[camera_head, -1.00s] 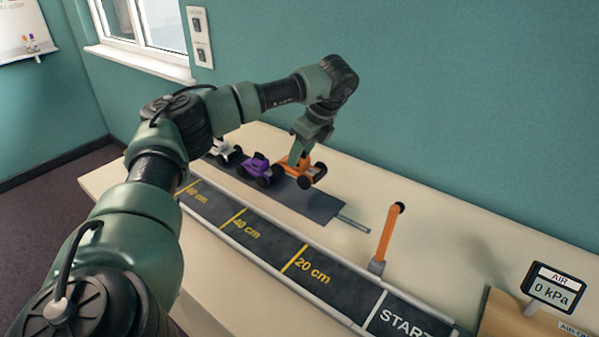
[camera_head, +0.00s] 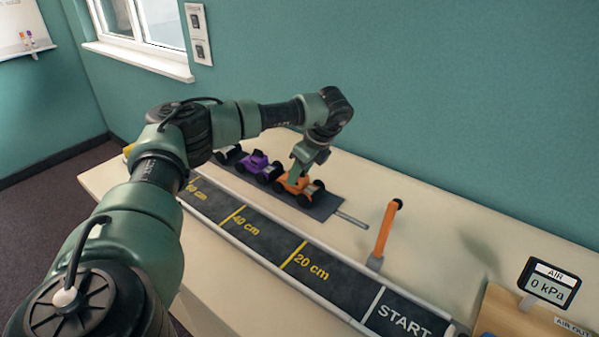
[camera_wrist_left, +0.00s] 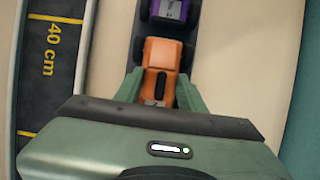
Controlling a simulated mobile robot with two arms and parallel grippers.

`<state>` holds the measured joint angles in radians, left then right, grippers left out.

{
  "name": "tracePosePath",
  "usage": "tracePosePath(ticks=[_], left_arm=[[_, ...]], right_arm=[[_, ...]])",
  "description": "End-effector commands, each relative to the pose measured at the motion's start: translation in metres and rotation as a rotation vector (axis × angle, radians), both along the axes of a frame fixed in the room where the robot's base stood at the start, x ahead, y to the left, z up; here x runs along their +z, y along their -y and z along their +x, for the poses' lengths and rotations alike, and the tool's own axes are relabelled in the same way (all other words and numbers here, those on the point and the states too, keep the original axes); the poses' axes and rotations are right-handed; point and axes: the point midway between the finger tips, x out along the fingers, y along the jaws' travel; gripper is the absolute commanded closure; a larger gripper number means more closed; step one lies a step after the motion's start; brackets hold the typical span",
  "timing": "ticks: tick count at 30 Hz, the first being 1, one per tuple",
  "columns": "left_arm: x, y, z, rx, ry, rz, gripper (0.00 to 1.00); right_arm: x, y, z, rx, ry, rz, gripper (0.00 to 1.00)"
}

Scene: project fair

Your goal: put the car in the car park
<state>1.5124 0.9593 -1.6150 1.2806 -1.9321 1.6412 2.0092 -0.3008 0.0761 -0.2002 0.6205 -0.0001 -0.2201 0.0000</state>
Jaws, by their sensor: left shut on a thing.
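The orange car (camera_head: 298,187) is at the right part of the dark car park mat (camera_head: 324,208), beside the purple car (camera_head: 257,167). My left gripper (camera_head: 298,178) is shut on the orange car from above. The car's wheels look to be on or very close to the mat. In the left wrist view the orange car (camera_wrist_left: 163,68) sits between my two green fingers (camera_wrist_left: 160,92), with the purple car (camera_wrist_left: 171,10) just ahead of it. A white car with dark wheels (camera_head: 231,153) stands beyond the purple one, partly hidden by my arm. My right gripper is not in view.
The black track (camera_head: 270,243) with distance marks runs along the table's front. An orange lever (camera_head: 386,232) stands right of the mat. An air gauge (camera_head: 549,283) is at the far right. The table (camera_head: 440,245) is bare between lever and gauge.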

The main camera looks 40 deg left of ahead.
Motion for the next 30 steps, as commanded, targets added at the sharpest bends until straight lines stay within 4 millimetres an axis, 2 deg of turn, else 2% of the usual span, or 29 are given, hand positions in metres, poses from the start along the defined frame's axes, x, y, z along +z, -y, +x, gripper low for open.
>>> tracePosePath(ticks=[10, 11, 12, 23, 28, 30], left_arm=[[-0.013, 0.0, -0.002, 0.0, -0.007, -0.001, 1.0], [-0.013, 0.0, -0.002, 0.0, -0.008, -0.001, 0.52], [-0.013, 0.0, -0.002, 0.0, -0.008, -0.001, 0.41], [-0.01, 0.0, -0.001, 0.0, -0.002, 0.0, 0.39], [0.006, 0.0, 0.0, 0.0, 0.0, 0.0, 0.39], [0.012, 0.005, 0.001, -0.001, 0.001, -0.002, 0.39]], right_arm=[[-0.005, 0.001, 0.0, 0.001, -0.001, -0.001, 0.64], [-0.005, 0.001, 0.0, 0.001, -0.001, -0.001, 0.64], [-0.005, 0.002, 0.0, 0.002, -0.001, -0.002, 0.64], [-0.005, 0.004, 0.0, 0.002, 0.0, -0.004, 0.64], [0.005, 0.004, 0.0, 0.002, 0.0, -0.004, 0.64], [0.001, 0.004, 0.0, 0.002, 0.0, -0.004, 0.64]])
